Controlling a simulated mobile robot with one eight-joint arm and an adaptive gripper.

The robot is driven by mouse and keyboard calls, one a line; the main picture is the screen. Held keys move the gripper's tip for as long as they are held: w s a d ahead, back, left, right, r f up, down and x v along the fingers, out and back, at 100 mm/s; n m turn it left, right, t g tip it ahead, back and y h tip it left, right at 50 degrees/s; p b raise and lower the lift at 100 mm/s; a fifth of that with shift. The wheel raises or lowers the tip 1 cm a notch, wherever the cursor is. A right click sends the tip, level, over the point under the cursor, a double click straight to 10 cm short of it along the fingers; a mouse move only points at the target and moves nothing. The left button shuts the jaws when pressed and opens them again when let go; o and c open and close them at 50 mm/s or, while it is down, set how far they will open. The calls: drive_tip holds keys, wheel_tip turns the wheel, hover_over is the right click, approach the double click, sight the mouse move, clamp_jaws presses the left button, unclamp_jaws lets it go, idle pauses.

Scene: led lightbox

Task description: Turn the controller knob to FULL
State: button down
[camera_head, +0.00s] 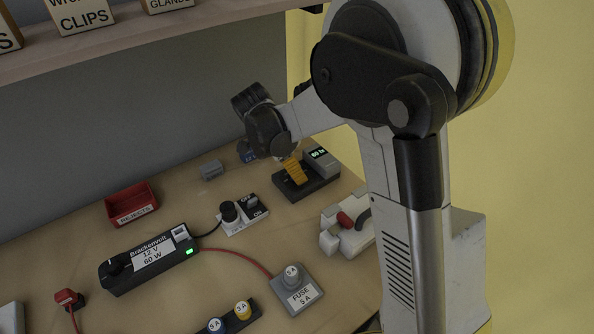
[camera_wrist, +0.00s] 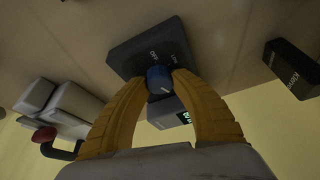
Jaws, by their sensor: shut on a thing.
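The controller is a dark plate (camera_head: 322,182) with a small grey display box (camera_head: 321,160) that shows lit digits, too small to read surely. In the wrist view the dark plate (camera_wrist: 150,42) carries the labels OFF and LOW. Its blue knob (camera_wrist: 158,79) has a white pointer mark, and the FULL label cannot be made out. My gripper (camera_wrist: 158,82) has its two yellow fingertips on either side of the knob, shut on it. In the head view my gripper (camera_head: 294,171) comes down over the plate and hides the knob.
A grey-white fixture with a red part (camera_head: 345,219) stands in front of the controller.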

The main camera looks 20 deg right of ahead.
drive_tip(key=shift+m+g, duration=0.3)
drive_tip(key=shift+m, duration=0.4)
drive_tip(key=c, duration=1)
unclamp_jaws()
drive_tip(key=shift+c, duration=0.2)
drive_tip(key=v, duration=1.2)
drive_tip(key=shift+s+d, duration=0.1)
drive_tip(key=shift+s, duration=0.05)
